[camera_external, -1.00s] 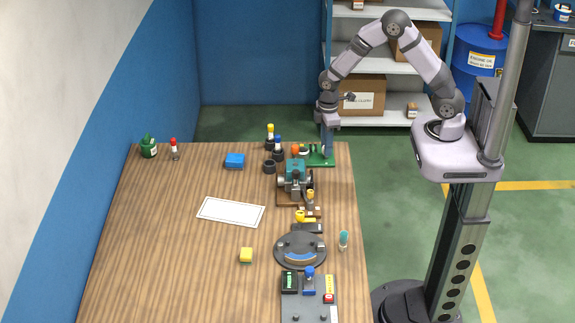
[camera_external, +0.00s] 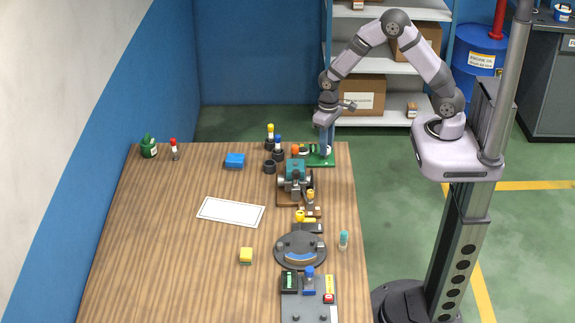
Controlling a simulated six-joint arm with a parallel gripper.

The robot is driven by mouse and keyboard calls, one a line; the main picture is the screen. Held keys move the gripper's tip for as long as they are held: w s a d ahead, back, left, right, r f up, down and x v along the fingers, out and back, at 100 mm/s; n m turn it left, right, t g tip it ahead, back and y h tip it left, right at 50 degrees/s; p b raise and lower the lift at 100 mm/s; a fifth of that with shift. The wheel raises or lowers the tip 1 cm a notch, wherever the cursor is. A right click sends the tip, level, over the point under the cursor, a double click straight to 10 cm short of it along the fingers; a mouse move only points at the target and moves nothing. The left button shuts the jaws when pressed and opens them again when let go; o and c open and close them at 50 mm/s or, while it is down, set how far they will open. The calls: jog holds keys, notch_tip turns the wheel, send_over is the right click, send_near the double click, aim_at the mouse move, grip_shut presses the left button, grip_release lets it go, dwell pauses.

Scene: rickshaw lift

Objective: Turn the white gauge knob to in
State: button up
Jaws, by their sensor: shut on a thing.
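A green base (camera_external: 318,162) stands at the back right corner of the wooden table. A small white round part (camera_external: 304,149) shows at its left side. My gripper (camera_external: 327,152) points straight down over the green base, with its fingertips low at the base. It is shut on what appears to be the white gauge knob. The fingers cover the knob, so its pointer and any "in" mark cannot be read at this size.
A round grey dial plate (camera_external: 300,250) lies nearer the front.

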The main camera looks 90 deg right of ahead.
jog(key=m, duration=0.7)
jog(key=shift+d, duration=0.1)
dwell(0.4)
jog(key=o, duration=1)
jog(key=shift+o, duration=0.2)
jog(key=shift+r, duration=0.1)
jog(key=shift+r+b, duration=0.9)
jog(key=shift+r, duration=2.75)
